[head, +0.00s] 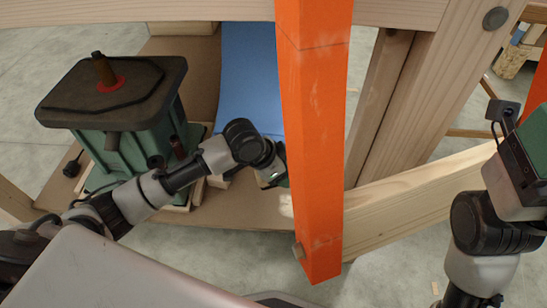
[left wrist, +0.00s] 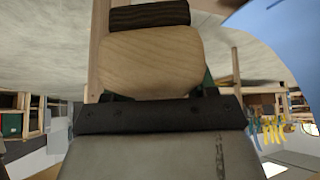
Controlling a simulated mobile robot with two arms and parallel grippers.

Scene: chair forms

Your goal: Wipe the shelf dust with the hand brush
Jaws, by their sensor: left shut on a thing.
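The brown shelf board (head: 240,216) lies low behind the orange post. A small pale patch (head: 286,204) shows on it beside the post; I cannot tell whether it is dust. My left gripper (head: 275,172) reaches over the board, its front end partly hidden by the post. In the left wrist view it is shut on the hand brush (left wrist: 150,62), a pale wooden body with a dark strip (left wrist: 148,17) at its far end. The brush is hidden in the head view. My right gripper (head: 525,150) is at the right edge, its fingers not visible.
An upright orange post (head: 315,130) stands in front of the shelf, close to my left gripper. A green machine with a black top (head: 110,92) stands at the left. A blue sheet (head: 250,80) is behind. Wooden beams (head: 420,190) frame the right side.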

